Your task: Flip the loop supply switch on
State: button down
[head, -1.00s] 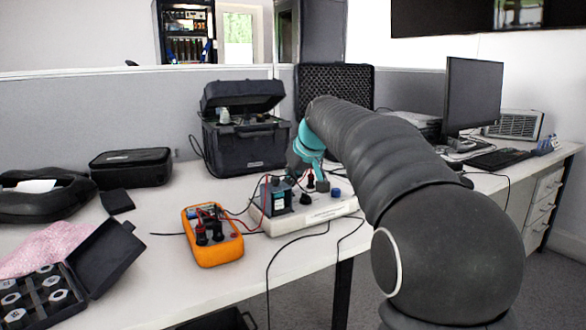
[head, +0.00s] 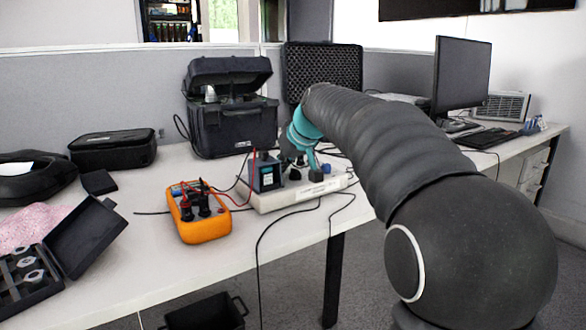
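A pale box-like panel (head: 290,199) lies near the table's front edge, with a small dark blue-grey unit (head: 266,173), a blue knob (head: 326,168) and wires on it. The loop supply switch cannot be made out; my arm covers part of the panel. My gripper (head: 299,165) is at the panel, just right of the dark unit, pointing down. It is small and partly hidden behind its own teal wrist, so its fingers and any contact are unclear. An orange multimeter (head: 203,230) with plugged leads sits left of the panel.
A black open case (head: 235,130) stands behind the panel. A black pouch (head: 113,150) and an open box of weights (head: 85,236) are at left. A monitor (head: 462,75) and keyboard (head: 487,138) are at right. Loose cables hang over the front edge.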

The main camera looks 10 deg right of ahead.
aim_at(284, 176)
jog(key=shift+a+r, duration=0.1)
jog(key=shift+a, duration=0.15)
jog(key=shift+r+p, duration=0.7)
jog(key=shift+r, duration=0.1)
jog(key=shift+d+r+p, duration=0.1)
jog(key=shift+r+p, duration=0.4)
jog(key=shift+r, duration=0.05)
jog(key=r+p, duration=0.1)
jog(key=r, duration=0.1)
jog(key=s+r+p, duration=0.1)
jog(key=shift+d+r, duration=0.2)
jog(key=shift+r, duration=0.15)
jog(key=s+f+v, duration=0.1)
jog(key=v, duration=0.7)
jog(key=shift+s+d+r, duration=0.2)
jog(key=shift+s+d, duration=0.1)
jog(key=shift+d, duration=0.05)
